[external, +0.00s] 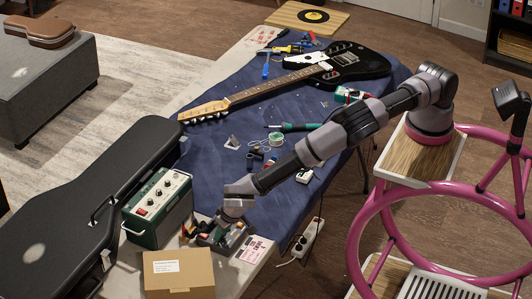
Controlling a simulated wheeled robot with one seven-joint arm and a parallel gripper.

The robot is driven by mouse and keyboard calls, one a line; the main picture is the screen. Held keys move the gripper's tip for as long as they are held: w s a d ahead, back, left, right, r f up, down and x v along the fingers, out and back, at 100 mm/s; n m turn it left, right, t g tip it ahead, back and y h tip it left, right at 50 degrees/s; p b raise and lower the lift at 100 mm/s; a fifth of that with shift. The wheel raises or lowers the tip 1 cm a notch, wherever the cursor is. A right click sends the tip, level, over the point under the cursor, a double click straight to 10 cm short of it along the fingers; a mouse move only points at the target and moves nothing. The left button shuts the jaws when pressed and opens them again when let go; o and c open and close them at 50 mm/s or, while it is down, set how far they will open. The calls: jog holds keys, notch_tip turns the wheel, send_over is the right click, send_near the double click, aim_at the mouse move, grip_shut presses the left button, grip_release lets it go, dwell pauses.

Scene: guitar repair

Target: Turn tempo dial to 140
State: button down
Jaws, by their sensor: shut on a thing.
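My gripper (235,212) points down at the near end of the blue-covered table. It is shut at the top of a small grey device (221,238) with some green and red-orange parts. The thing between the fingers looks like the tempo dial, but the fingers hide it. The dial's marks and its setting cannot be read in this view.
A green amplifier (158,206) with knobs stands just left of my gripper. A cardboard box (179,273) is in front, and a black guitar case (97,199) lies at left. A black guitar (345,65), a solder spool (276,139) and tools lie farther back.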

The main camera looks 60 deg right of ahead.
jog(key=c, duration=0.7)
grip_release()
jog(key=v, duration=1)
jog(key=shift+s+r, duration=0.15)
jog(key=shift+r, duration=0.2)
